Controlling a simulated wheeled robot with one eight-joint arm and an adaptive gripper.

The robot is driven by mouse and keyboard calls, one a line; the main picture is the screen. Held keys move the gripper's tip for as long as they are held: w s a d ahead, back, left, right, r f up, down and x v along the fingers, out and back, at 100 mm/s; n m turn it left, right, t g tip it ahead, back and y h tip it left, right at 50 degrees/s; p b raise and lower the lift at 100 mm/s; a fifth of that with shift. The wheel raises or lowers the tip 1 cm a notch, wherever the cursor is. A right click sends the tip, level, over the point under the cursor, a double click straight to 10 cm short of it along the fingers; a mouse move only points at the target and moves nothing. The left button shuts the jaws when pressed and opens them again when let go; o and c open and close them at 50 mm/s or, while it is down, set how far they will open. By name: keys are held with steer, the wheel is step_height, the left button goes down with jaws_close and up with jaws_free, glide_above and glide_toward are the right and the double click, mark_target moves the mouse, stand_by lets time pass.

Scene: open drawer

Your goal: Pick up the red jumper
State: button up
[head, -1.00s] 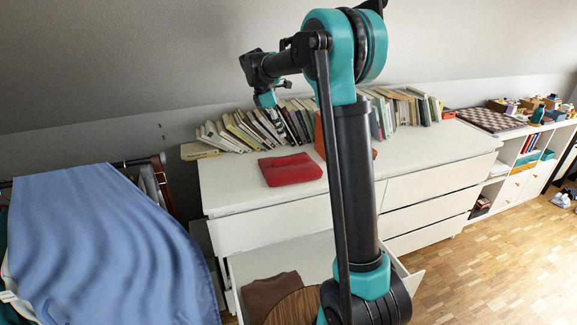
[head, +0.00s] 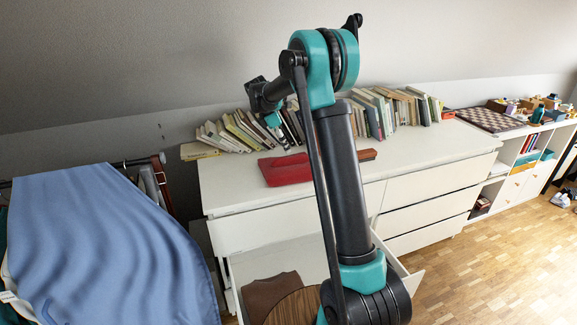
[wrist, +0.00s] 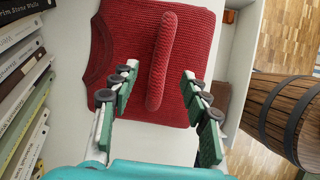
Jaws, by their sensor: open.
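The red jumper (head: 286,169) lies folded on top of the white dresser, in front of the row of books. In the wrist view the knitted red jumper (wrist: 187,60) fills the upper middle, with a raised roll along its middle. My gripper (wrist: 160,82) is open, with its two fingers on either side of the lower end of this roll. I cannot tell whether the fingers touch the cloth. In the head view my arm covers the right part of the jumper, and my gripper (head: 275,121) shows only in part above and behind it.
Several books (head: 235,130) lean along the back of the dresser (head: 232,192); they stand at the left in the wrist view. An open drawer (head: 300,250) below holds a brown garment (head: 270,294). A wooden barrel-like thing (wrist: 290,110) is at the right.

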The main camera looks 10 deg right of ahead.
mark_target(290, 158)
steer(key=shift+x, duration=3)
steer(key=shift+s+a, duration=0.1)
steer(key=shift+s, duration=0.1)
jaws_close()
